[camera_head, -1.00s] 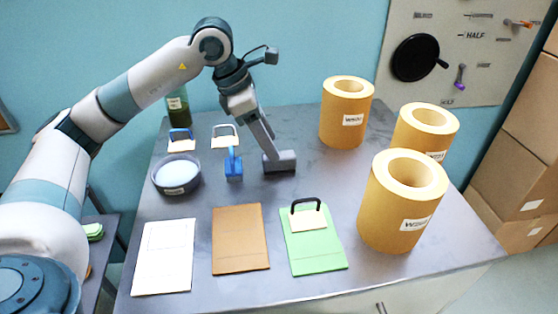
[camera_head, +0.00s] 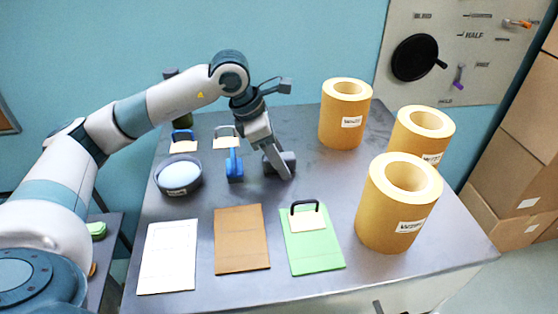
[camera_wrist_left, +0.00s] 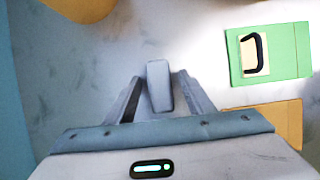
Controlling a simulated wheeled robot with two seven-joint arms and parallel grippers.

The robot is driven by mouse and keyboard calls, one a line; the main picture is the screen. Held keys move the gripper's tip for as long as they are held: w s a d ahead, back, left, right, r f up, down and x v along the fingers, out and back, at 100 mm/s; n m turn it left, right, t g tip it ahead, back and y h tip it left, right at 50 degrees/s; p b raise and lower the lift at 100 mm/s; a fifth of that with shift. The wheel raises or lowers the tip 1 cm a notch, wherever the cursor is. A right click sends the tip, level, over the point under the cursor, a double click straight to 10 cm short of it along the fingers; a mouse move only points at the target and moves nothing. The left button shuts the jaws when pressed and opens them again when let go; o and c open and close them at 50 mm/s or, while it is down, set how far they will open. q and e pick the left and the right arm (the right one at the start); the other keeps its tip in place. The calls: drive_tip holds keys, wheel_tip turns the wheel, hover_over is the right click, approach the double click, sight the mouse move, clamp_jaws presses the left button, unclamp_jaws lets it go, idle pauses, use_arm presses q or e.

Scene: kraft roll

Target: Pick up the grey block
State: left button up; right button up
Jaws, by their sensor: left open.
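The grey block (camera_head: 289,160) lies on the dark table right of the blue-handled tool, partly hidden by my left gripper. My left gripper (camera_head: 278,172) is down at the block, with a finger across its front. In the left wrist view the grey block (camera_wrist_left: 159,84) sits between the two open fingers of my left gripper (camera_wrist_left: 160,92), one finger on each side. A narrow gap shows at the sides; contact is hard to tell. My right gripper is in no view.
A blue-handled tool (camera_head: 234,165) stands close left of the block, with a round bowl (camera_head: 178,188) beyond it. White (camera_head: 167,257), brown (camera_head: 241,240) and green (camera_head: 314,257) sheets lie in front. Large yellow rolls (camera_head: 398,205) stand at right.

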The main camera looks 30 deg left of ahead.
sight(285, 155)
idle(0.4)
use_arm(q)
drive_tip(key=c, duration=1.2)
drive_tip(key=shift+r, duration=0.1)
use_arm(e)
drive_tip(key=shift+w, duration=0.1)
